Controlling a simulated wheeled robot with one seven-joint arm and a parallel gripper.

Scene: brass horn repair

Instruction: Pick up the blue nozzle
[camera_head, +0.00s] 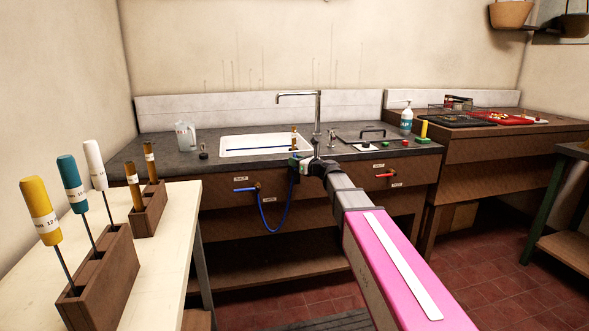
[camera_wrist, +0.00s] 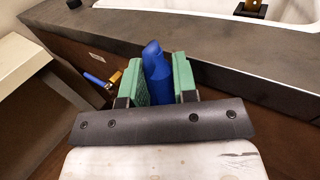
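The blue nozzle (camera_wrist: 157,75) stands between the two green fingers of my gripper (camera_wrist: 158,82) in the wrist view. Both finger pads appear to touch its sides, and its angled tip sticks out past the fingertips. Its lower part is hidden behind the dark gripper body. A blue hose (camera_head: 264,217) hangs in a loop from my gripper to the brass tap with a blue handle (camera_head: 244,190).
The white sink (camera_head: 240,151) is set in the dark counter (camera_head: 170,150) just behind my gripper. A tall faucet (camera_head: 317,115) and a brown-handled tool (camera_head: 294,139) stand near it. A red-handled tap (camera_head: 385,176) is at right. A pale table (camera_head: 185,215) with tool racks is at left.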

